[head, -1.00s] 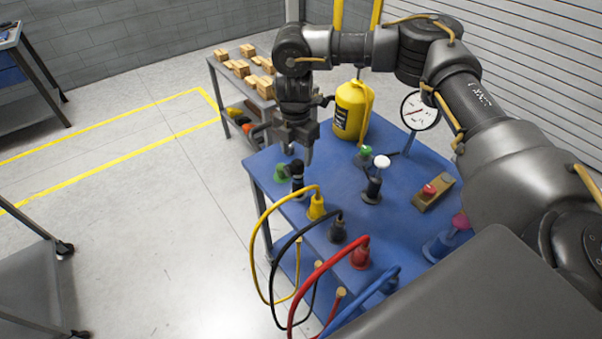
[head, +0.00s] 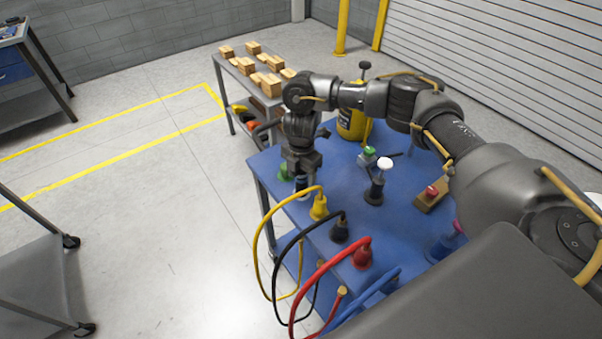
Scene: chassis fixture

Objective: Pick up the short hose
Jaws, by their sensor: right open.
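Several hoses stand in plugs along the near left edge of the blue table (head: 405,215) and loop over its side: yellow (head: 262,245), black (head: 277,262), red (head: 305,285) and blue (head: 350,310). I cannot tell by length which one is the short hose. My right gripper (head: 301,176) is open and points down at the table's left corner. It is directly over a small dark upright fitting (head: 301,187), which it partly hides; I cannot tell if they touch. The yellow hose's plug (head: 319,208) stands just in front of it. My left gripper is not in view.
A green fitting (head: 283,172) stands just left of my gripper. A yellow container (head: 350,124) is partly behind my arm.

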